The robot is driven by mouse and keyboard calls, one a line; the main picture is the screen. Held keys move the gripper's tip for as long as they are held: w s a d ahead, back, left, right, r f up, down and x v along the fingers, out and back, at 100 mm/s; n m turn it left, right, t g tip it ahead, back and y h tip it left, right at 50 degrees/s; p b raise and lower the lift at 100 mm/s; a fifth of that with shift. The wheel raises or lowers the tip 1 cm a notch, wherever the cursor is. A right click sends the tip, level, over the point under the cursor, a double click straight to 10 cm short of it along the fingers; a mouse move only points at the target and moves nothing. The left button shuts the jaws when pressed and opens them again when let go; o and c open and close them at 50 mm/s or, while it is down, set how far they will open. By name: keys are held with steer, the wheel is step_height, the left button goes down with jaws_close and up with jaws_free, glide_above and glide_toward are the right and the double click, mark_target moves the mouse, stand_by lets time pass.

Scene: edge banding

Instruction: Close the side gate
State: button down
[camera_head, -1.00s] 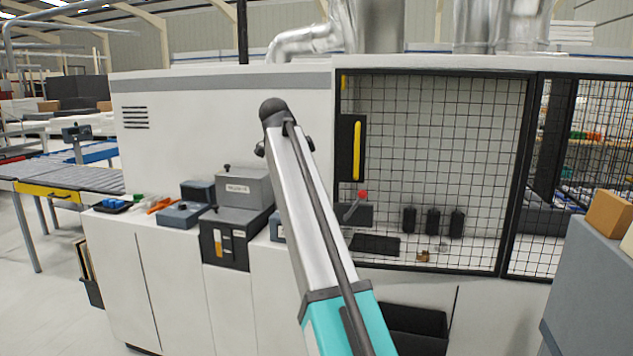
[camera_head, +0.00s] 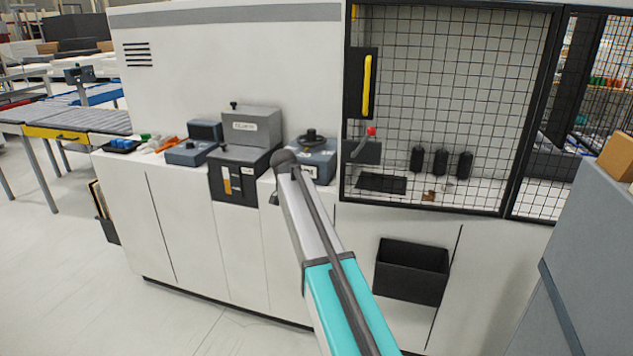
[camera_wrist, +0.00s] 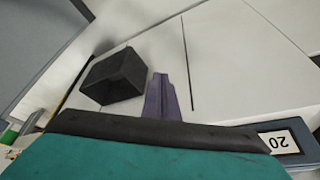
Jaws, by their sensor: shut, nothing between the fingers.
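In the head view, a black-framed mesh gate (camera_head: 465,105) covers the front of the white machine, with a yellow handle (camera_head: 366,87) at its left edge. A second mesh panel (camera_head: 605,110) stands to its right at an angle. I cannot tell from here whether either stands ajar. My gripper (camera_wrist: 163,82) shows in the wrist view as purple fingers, shut and empty, over the white cabinet front, beside the black bin (camera_wrist: 112,77).
The same black bin (camera_head: 411,272) hangs on the cabinet front below the gate. A grey cabinet (camera_head: 585,260) stands close at the right, with a cardboard box (camera_head: 617,155) on it. Control boxes (camera_head: 246,135) sit on the ledge. A roller conveyor (camera_head: 85,120) stands left. Floor at lower left is clear.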

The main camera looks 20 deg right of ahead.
steer(key=s+a+f+n+g+y, duration=0.1)
steer(key=s+a+f+n, duration=0.15)
steer(key=s+f, duration=0.65)
steer(key=s+a+f+n+g+y, duration=0.1)
steer(key=s+f+n, duration=0.3)
steer(key=f, duration=1)
steer(key=s+a+f+n+g+y, duration=0.1)
steer(key=s+a+f+g, duration=0.1)
steer(key=s+f, duration=0.8)
steer(key=s+a+f+n+g, duration=0.1)
steer(key=s+f, duration=0.4)
steer(key=s, duration=0.5)
steer(key=s+a+f+n+g+y, duration=0.1)
steer(key=s+a+f+n, duration=0.1)
steer(key=s+f, duration=0.4)
steer(key=s+a+f+n+g, duration=0.1)
steer(key=s+f+n, duration=0.3)
steer(key=s, duration=1.1)
step_height(320, 180, down, 2)
steer(key=shift+s+a+f+y, duration=0.1)
steer(key=shift+s+a+y, duration=0.1)
steer(key=shift+a+y, duration=0.3)
steer(key=shift+a, duration=0.1)
steer(key=shift+a, duration=0.1)
